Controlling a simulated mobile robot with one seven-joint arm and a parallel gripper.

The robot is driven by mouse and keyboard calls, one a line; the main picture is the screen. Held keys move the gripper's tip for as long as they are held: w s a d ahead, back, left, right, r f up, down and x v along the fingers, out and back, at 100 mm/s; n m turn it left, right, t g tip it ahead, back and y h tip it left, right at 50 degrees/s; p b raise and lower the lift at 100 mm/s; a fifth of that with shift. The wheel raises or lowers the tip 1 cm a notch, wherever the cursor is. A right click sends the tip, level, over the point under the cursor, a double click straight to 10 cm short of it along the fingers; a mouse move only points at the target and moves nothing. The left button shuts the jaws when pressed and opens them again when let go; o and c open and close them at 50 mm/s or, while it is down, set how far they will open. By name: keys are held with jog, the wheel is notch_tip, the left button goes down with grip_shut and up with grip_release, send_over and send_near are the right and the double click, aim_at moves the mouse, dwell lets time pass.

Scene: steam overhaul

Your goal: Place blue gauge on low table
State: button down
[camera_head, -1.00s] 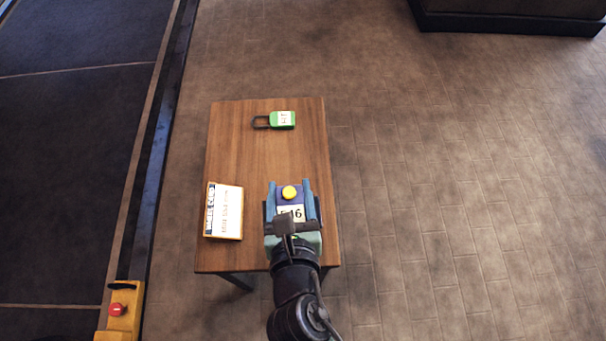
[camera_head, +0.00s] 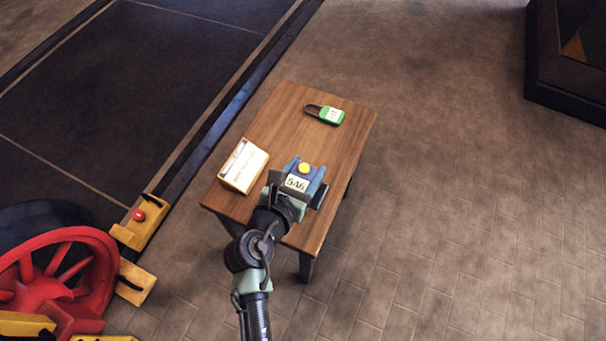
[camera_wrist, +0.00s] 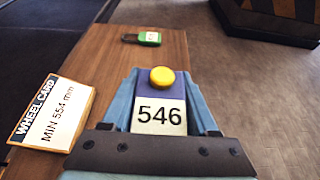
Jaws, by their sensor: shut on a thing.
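The blue gauge (camera_wrist: 175,93) has a yellow knob on top and a white label reading 546. My gripper (camera_head: 305,176) is shut on it, with a finger on each side. In the head view the gauge (camera_head: 291,172) appears over the near right part of the low wooden table (camera_head: 275,121). I cannot tell whether the gauge touches the tabletop. The table also fills much of the wrist view (camera_wrist: 100,55).
A wheel card (camera_head: 243,166) reading MIN 554 mm lies at the table's left edge. A green padlock (camera_head: 331,115) lies at the far end. A red wheel (camera_head: 60,275) and a yellow block with a red button (camera_head: 139,222) stand left.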

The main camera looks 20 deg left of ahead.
jog(key=shift+f+b, duration=1.45)
jog(key=shift+f, duration=1.5)
jog(key=shift+f, duration=0.1)
jog(key=shift+c, duration=0.8)
grip_release()
jog(key=shift+s, duration=0.15)
jog(key=p+v, duration=0.4)
jog(key=v, duration=0.8)
